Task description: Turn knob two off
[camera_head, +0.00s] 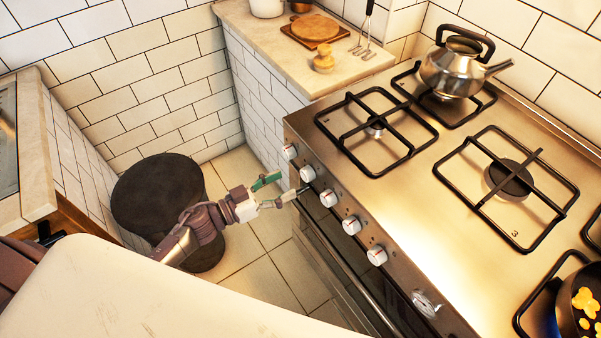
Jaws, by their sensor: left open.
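A row of several white knobs runs along the front panel of the steel stove (420,200). The second knob from the far end (308,173) and the third one (329,198) are nearest my gripper. No label that I can read shows which is knob two. My left gripper (284,188) reaches in from the left. Its fingers are apart and empty, one with a green part. The fingertips are just in front of the panel, near the second and third knobs; I cannot tell whether they touch. My right gripper is not in view.
A steel kettle (455,68) stands on the back burner. A pan with yellow food (579,300) is at the lower right. An oven handle (345,270) runs below the knobs. A dark round bin or stool (155,195) stands on the floor behind my arm. A counter (262,35) adjoins the stove.

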